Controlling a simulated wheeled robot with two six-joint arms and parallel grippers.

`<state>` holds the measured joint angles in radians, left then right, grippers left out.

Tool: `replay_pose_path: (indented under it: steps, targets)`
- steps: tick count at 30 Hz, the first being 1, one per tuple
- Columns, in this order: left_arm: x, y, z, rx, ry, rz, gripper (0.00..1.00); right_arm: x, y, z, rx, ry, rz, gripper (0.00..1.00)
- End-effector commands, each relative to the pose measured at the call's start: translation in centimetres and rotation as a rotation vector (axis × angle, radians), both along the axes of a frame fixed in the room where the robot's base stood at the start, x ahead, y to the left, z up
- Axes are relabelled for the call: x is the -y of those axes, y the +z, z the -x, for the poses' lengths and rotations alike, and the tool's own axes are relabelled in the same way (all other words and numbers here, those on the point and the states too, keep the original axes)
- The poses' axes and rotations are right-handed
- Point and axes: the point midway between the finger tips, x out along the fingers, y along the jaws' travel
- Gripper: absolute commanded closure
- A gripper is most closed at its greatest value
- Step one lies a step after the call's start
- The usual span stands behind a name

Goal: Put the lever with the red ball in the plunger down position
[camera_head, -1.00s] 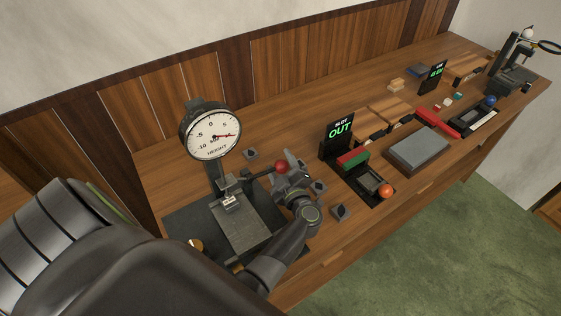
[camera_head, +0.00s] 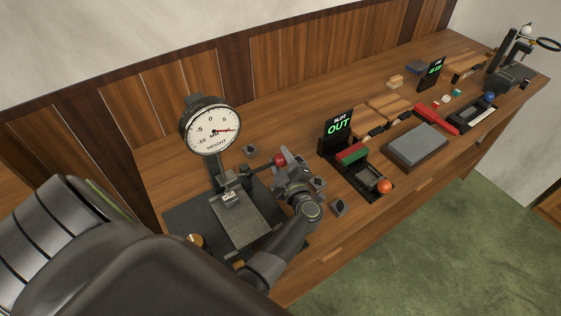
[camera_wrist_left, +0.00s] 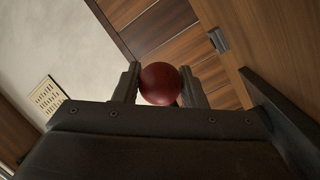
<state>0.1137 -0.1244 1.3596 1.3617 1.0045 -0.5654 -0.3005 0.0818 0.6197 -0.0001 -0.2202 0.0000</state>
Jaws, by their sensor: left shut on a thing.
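The height gauge has a round dial (camera_head: 211,129) on a post above a dark base, with a grey plate (camera_head: 238,221) in front. A lever ending in a red ball (camera_head: 279,160) sticks out to the right of the post. My left gripper (camera_head: 284,166) is shut on the red ball. In the left wrist view the red ball (camera_wrist_left: 160,83) sits between the two fingers (camera_wrist_left: 158,88). The plunger tip near the small block (camera_head: 230,197) is too small to judge. My right gripper is not in view.
Several small dark blocks (camera_head: 338,207) lie around the gauge. To the right are a black sign reading OUT (camera_head: 338,127), a tray with an orange ball (camera_head: 384,187) and a grey slab (camera_head: 417,147). A panelled wall stands behind.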

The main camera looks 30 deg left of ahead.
Motion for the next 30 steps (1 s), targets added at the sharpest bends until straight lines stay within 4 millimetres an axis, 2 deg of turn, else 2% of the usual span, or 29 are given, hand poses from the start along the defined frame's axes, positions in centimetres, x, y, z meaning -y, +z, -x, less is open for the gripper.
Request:
replay_pose_path:
  steps: [18, 30]
  targets:
    - [-0.2, 4.6, 0.4, 0.401, -0.003, 0.162, 1.00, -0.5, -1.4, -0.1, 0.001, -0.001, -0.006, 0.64]
    - [-0.4, 5.8, 0.8, 0.503, -0.003, 0.203, 1.00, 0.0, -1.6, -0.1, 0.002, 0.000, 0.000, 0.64]
